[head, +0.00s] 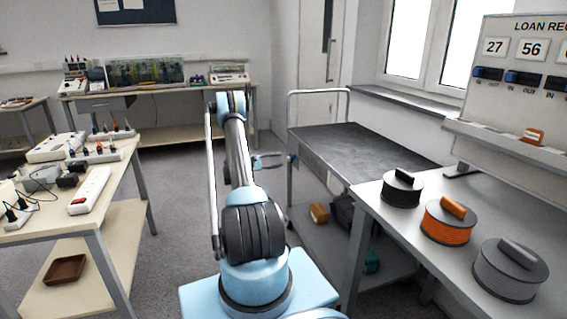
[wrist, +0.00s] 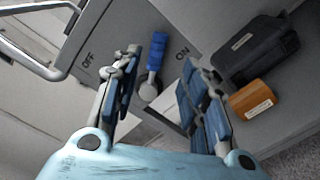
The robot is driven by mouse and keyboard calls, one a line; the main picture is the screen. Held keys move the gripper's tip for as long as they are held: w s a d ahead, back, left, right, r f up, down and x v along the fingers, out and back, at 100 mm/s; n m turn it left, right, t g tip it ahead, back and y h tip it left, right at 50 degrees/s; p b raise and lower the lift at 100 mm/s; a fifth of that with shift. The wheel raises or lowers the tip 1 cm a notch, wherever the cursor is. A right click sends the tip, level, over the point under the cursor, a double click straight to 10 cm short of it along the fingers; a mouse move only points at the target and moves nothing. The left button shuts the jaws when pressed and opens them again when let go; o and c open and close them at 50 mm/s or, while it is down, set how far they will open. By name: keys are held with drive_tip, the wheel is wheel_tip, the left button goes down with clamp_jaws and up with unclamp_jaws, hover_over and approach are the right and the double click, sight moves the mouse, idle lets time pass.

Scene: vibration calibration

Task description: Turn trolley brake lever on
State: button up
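The trolley (head: 370,140) stands right of centre in the head view, with a dark top and a lower shelf. In the wrist view, its grey end panel (wrist: 112,32) bears the words OFF on the left and ON on the right. The brake lever (wrist: 154,62) has a blue grip on a grey pivot, and its grip points up the picture between the two words, nearer ON. My gripper (wrist: 160,64) is open, with one finger to each side of the lever; I cannot tell whether either touches it. In the head view my gripper (head: 268,161) is by the trolley's near left end.
An orange box (wrist: 252,99) and a dark case (wrist: 250,50) lie on the trolley's lower shelf. A bench with cable reels (head: 447,222) stands close on the right. A workbench with a power strip (head: 90,190) stands left. Floor between is clear.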

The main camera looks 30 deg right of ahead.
drive_tip(key=shift+w+a, duration=0.2)
drive_tip(key=shift+a, duration=1.7)
